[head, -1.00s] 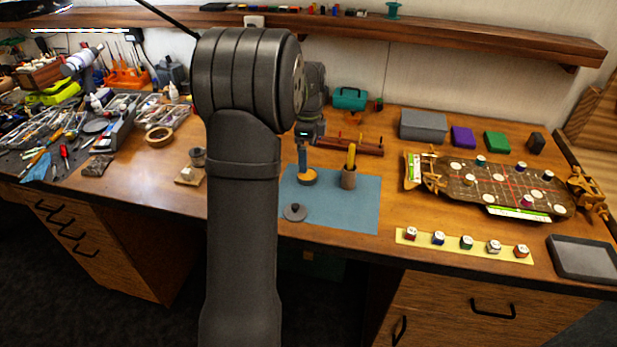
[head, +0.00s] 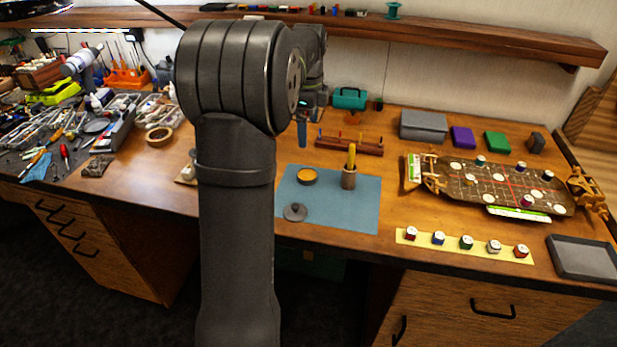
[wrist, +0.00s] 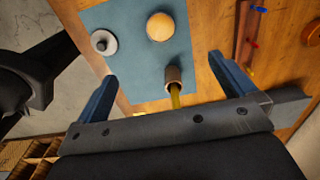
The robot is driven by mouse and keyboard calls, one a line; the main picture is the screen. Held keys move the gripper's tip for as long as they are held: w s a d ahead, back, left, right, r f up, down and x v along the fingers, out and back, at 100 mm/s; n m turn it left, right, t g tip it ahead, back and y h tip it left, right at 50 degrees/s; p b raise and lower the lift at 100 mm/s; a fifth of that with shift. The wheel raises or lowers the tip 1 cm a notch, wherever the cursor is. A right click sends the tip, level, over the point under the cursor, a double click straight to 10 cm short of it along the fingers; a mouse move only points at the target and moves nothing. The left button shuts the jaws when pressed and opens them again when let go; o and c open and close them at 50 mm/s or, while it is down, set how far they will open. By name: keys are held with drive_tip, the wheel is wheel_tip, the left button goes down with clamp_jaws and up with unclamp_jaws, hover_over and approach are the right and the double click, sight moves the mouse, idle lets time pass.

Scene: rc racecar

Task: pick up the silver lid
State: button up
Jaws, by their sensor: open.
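The silver lid (head: 295,212), a grey disc with a small knob, lies flat on the blue mat (head: 350,215), near the mat's front-left corner. It also shows in the wrist view (wrist: 103,42), at upper left. My gripper (wrist: 163,72) is open and empty, its two blue fingers wide apart. In the head view its fingers (head: 302,133) are above and behind the mat, well apart from the lid. Part of my gripper is hidden behind my arm there.
A round orange-topped container (head: 307,176) stands on the mat behind the lid. A brown cup (head: 348,180) with a yellow stick is to its right. A wooden rack (head: 350,147) is behind. The mat right of the lid is clear.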

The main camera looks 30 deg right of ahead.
drive_tip(key=shift+r, duration=0.95)
drive_tip(key=c, duration=1.2)
drive_tip(key=n, duration=1.7)
hover_over(295, 206)
wheel_tip(295, 206, down, 17)
drive_tip(key=shift+r, duration=0.1)
